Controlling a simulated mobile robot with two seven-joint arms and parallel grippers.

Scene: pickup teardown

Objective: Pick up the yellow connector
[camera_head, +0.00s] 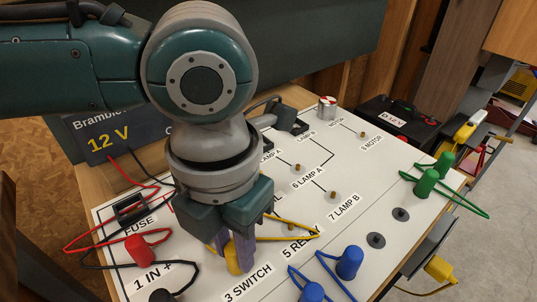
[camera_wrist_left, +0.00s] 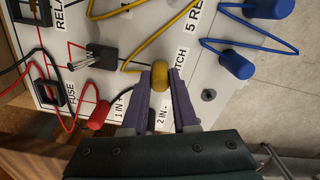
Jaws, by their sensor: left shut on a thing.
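The yellow connector (camera_head: 238,258) is a rounded yellow plug on a yellow cable, over the white board near the "3 SWITCH" label. My left gripper (camera_head: 234,248) comes down over it from above. Its purple fingers are shut on the connector, one on each side. In the left wrist view the yellow connector (camera_wrist_left: 160,78) sits between the tips of my left gripper (camera_wrist_left: 161,84), its cable running up and away. I cannot tell whether the connector still touches the board. My right gripper does not show.
A red connector (camera_head: 139,248) lies left of the gripper. Blue connectors (camera_head: 349,262) lie to the right, green ones (camera_head: 426,183) at the board's right edge. The white board (camera_head: 375,215) has pegs and dark round sockets. A dark 12 V box (camera_head: 112,138) stands behind at left.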

